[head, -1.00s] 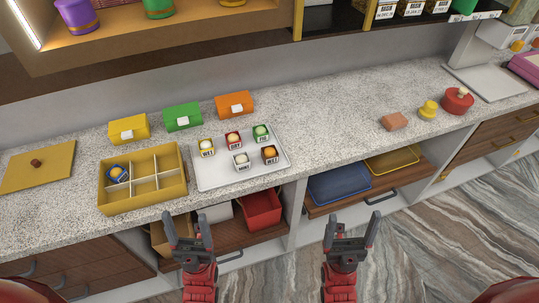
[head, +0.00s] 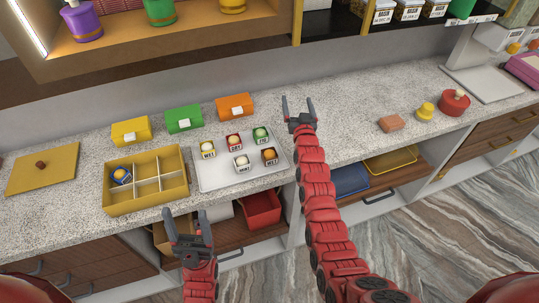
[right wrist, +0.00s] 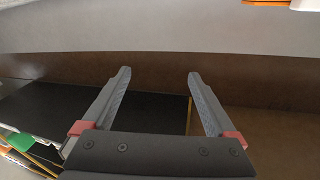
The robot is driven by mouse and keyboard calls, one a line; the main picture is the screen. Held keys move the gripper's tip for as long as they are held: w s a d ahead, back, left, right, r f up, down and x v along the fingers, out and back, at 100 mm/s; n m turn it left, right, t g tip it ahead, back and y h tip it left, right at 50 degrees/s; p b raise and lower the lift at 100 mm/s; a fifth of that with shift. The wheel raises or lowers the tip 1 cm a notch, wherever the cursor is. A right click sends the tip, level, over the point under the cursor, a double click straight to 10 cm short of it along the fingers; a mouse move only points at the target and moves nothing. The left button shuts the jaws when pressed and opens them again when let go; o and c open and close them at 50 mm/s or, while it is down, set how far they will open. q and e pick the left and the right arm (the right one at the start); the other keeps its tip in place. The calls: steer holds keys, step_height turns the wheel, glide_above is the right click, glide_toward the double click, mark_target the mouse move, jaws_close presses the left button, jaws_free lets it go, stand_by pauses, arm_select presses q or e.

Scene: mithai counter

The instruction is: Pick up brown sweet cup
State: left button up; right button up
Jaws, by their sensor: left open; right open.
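Several small sweet cups stand on a white tray (head: 215,182). The brown cup with an orange sweet (head: 270,156) is at the tray's front right. A white cup (head: 241,163) is beside it, with yellow (head: 207,150), red (head: 234,143) and green (head: 261,135) cups behind. My right gripper (head: 298,100) is open and empty above the counter, behind and to the right of the brown cup. In the right wrist view its open fingers (right wrist: 160,85) show nothing between them. My left gripper (head: 187,220) is open and empty in front of the counter's edge.
A yellow lid (head: 40,170) lies at the left. Yellow, green and orange boxes (head: 235,106) stand behind the tray.

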steer(key=w+a+n+g+y, duration=0.1)
steer(key=w+a+g+y, duration=0.1)
steer(key=w+a+g, duration=0.35)
step_height(320, 180, up, 9)
steer(key=n+g+h, duration=0.4)
steer(key=g, duration=0.9)
glide_above(269, 151)
step_height(269, 151, down, 11)
steer(key=shift+w+a+f+p, duration=0.1)
steer(key=shift+w+f+p, duration=0.1)
steer(key=shift+p, duration=0.85)
steer(key=f+p, duration=0.2)
steer(key=f, duration=0.1)
steer(key=shift+s+f+p, duration=0.2)
steer(key=shift+f+p, duration=0.1)
steer(key=shift+w+f, duration=0.1)
steer(key=shift+f, duration=0.85)
